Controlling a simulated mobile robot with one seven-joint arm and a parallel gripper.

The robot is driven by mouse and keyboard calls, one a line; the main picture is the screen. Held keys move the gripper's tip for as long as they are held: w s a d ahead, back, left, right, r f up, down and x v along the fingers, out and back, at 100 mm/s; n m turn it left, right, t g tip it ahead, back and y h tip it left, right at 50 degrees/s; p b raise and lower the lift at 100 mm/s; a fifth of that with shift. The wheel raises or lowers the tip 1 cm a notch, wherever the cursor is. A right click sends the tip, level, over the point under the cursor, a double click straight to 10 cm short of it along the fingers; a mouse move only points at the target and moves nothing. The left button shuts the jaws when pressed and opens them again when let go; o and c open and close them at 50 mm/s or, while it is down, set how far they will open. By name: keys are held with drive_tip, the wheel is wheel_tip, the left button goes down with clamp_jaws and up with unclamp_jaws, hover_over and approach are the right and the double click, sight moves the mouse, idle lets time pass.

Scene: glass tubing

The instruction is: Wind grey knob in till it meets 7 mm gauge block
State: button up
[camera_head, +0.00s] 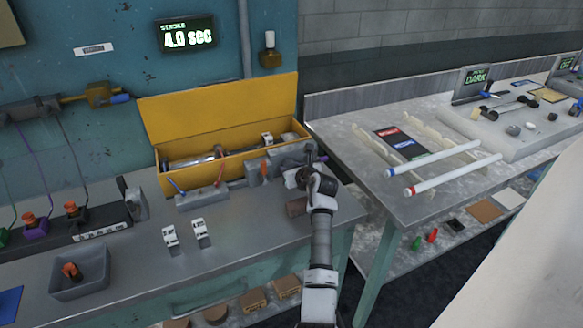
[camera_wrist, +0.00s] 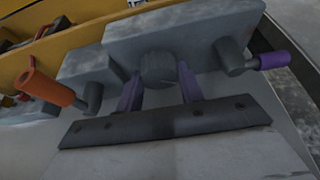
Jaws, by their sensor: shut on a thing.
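The grey knob (camera_wrist: 158,68) is a short round stub on the front of a grey block-shaped fixture (camera_wrist: 190,30) in the wrist view. My gripper (camera_wrist: 160,85) is shut on it, with one purple finger on each side. In the head view my gripper (camera_head: 301,178) is at the right end of the bench, against the fixture (camera_head: 285,155), and hides the knob. Two small white blocks with dark marks (camera_head: 170,235) (camera_head: 200,228) lie on the bench; I cannot read them as gauge blocks. No 7 mm gauge block can be made out at the knob.
An orange handle (camera_wrist: 48,85) stands left of the knob and a purple handle (camera_wrist: 272,60) right of it. An open yellow box (camera_head: 215,120) is behind the fixture. A grey tray (camera_head: 80,272) is at the left. The bench front is mostly clear.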

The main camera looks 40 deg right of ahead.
drive_tip(key=m+y, duration=0.1)
drive_tip(key=m, duration=0.2)
drive_tip(key=shift+d+t+y, duration=0.15)
drive_tip(key=shift+t+y, duration=0.25)
drive_tip(key=m+t+y, duration=0.1)
drive_tip(key=m, duration=0.1)
drive_tip(key=shift+m+y, duration=0.4)
drive_tip(key=o, duration=1)
drive_tip(key=b+v, duration=0.3)
drive_tip(key=v, duration=1)
drive_tip(key=shift+s+b, duration=0.35)
drive_tip(key=shift+s, duration=0.05)
